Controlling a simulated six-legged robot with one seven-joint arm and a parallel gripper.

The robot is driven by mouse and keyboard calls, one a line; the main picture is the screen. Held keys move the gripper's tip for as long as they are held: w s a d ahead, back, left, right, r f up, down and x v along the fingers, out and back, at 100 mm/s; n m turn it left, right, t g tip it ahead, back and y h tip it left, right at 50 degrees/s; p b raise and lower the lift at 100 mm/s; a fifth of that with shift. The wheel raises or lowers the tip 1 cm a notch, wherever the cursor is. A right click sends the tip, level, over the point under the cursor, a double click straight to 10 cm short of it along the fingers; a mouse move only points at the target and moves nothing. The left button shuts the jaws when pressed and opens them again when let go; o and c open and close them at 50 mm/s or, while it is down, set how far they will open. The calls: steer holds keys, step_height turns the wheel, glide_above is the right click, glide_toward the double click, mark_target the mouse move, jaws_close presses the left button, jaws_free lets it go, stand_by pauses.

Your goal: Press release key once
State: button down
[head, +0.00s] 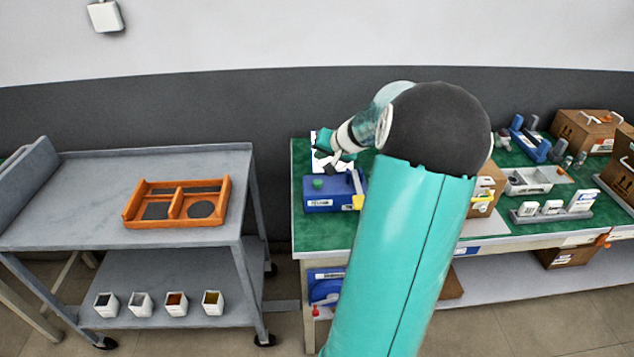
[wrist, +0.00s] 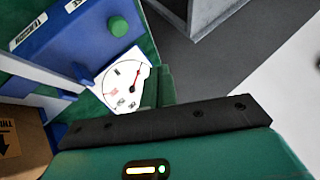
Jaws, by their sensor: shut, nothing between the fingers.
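In the wrist view, the green key (wrist: 118,26) is near the top, beside a partly cut-off label ending in "SE" (wrist: 75,5). A white dial with a red needle (wrist: 122,92) shows below the key. My gripper (head: 322,141) is shut and empty above the back of the pump. In the wrist view, my gripper's fingers (wrist: 161,82) are beside the dial, apart from the key in the picture.
My arm hides the bench's middle. Boxes (head: 586,130), a grey tray (head: 533,180) and white items stand on the bench's right. A grey cart (head: 80,180) with an orange tray (head: 180,222) stands left, across a floor gap.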

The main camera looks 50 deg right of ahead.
mark_target(320, 184)
steer(key=shift+w+a+f, duration=0.1)
steer(key=shift+w+f, duration=0.05)
steer(key=shift+f, duration=3.35)
steer(key=shift+f, duration=0.4)
steer(key=shift+f, duration=0.6)
steer(key=shift+r, duration=1.05)
steer(key=shift+r, duration=2.5)
